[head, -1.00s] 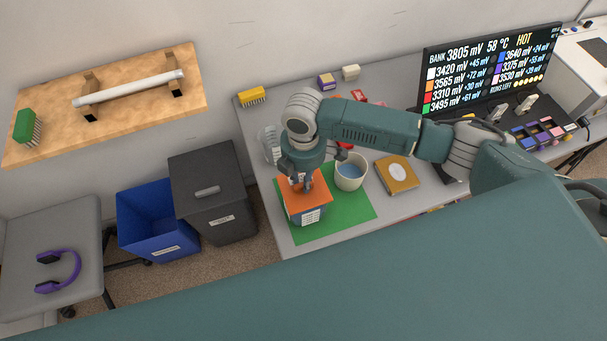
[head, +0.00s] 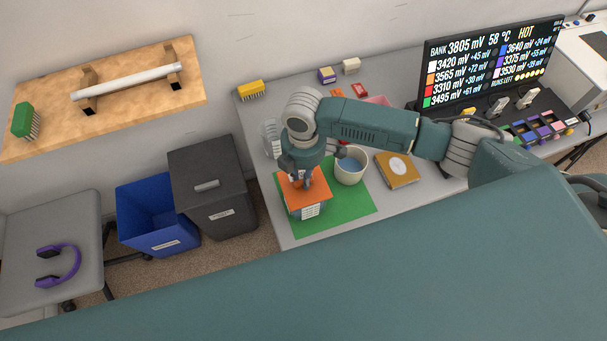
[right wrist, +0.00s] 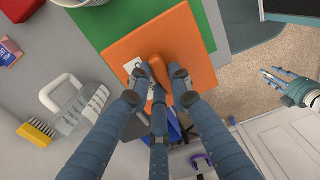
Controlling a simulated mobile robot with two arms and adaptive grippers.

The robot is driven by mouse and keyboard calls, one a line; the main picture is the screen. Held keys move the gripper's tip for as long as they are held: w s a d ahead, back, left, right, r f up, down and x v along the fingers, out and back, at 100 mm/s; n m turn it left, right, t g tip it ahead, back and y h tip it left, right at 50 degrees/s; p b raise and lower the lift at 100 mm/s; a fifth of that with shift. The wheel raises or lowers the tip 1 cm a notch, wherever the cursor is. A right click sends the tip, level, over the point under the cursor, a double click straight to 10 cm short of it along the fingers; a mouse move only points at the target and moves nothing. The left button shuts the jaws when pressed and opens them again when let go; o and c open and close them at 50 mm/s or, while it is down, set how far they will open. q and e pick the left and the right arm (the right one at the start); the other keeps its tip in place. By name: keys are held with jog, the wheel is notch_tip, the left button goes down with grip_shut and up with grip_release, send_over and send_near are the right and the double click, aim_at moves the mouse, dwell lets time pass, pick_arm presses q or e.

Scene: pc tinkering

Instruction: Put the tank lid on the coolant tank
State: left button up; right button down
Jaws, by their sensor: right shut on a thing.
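The orange tank lid (head: 291,197) is at the top of the blue coolant tank (head: 321,209), whose pale label faces the near side. The tank stands on a green mat. My right gripper (head: 300,180) is above the lid, pointing down. In the right wrist view its fingers (right wrist: 163,82) are shut on the lid's raised orange handle, and the square lid (right wrist: 188,42) hides the tank below. I cannot tell whether the lid rests on the tank or sits slightly above it. My left gripper (right wrist: 277,78) shows at the right edge of the wrist view, small and away from the lid.
The green mat (head: 345,207) has free room in front.

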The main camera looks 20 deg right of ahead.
jog(key=shift+f+b, duration=0.4)
jog(key=shift+f, duration=0.5)
jog(key=c, duration=1.9)
grip_release()
jog(key=o, duration=0.6)
jog(key=shift+c, duration=0.2)
notch_tip(320, 180, up, 3)
jog(key=p, duration=0.3)
jog(key=shift+r+p, duration=0.5)
jog(key=shift+r, duration=2.05)
